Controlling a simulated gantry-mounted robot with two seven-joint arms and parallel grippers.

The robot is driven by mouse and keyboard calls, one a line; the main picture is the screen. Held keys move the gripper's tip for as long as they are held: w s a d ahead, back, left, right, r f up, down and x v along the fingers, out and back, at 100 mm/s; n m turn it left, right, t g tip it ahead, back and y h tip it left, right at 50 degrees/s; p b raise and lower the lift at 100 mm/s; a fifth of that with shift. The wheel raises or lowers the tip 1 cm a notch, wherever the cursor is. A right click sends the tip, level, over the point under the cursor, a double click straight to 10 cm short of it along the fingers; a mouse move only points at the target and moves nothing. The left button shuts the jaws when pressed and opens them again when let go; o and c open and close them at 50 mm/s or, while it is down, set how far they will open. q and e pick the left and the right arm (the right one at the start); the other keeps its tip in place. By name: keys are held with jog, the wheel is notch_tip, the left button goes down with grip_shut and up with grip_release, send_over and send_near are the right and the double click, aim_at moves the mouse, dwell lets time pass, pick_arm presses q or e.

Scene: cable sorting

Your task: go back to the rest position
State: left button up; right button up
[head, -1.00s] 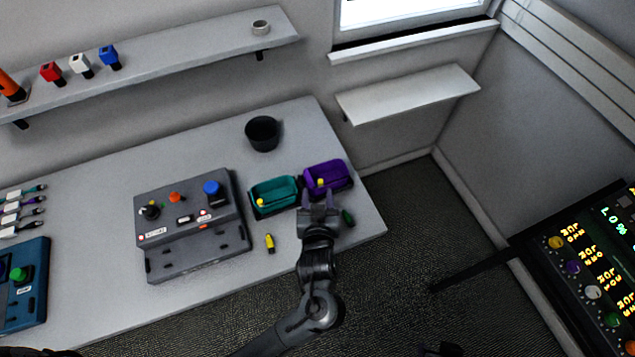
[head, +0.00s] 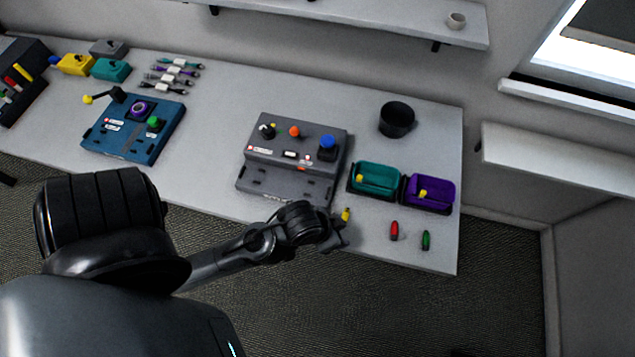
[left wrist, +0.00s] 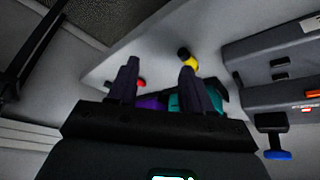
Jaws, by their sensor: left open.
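My left gripper (head: 338,238) is at the front edge of the table, just in front of a small yellow piece (head: 346,215) and partly over it. Its two spread fingers show in the left wrist view (left wrist: 160,84), open with nothing clearly between them. The yellow piece (left wrist: 187,55) appears beyond one fingertip there. A red piece (head: 394,230) and a green piece (head: 426,240) lie on the table to the right. My right gripper is not in view.
A teal bin (head: 376,192) and a purple bin (head: 444,206) stand behind the pieces. A grey control box (head: 262,178) is left of them, with a black cup (head: 397,119) behind. A blue box (head: 117,146) and several cables (head: 172,76) are farther left. Floor is clear in front.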

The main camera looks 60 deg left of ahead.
pick_arm(q)
jog(key=shift+m+g+y, duration=0.4)
jog(key=shift+g, duration=0.4)
jog(key=s, duration=0.1)
jog(key=s+a, duration=0.2)
jog(key=s, duration=0.1)
jog(key=shift+s+a+r, duration=0.1)
jog(key=shift+a+r, duration=0.05)
jog(key=shift+r, duration=0.1)
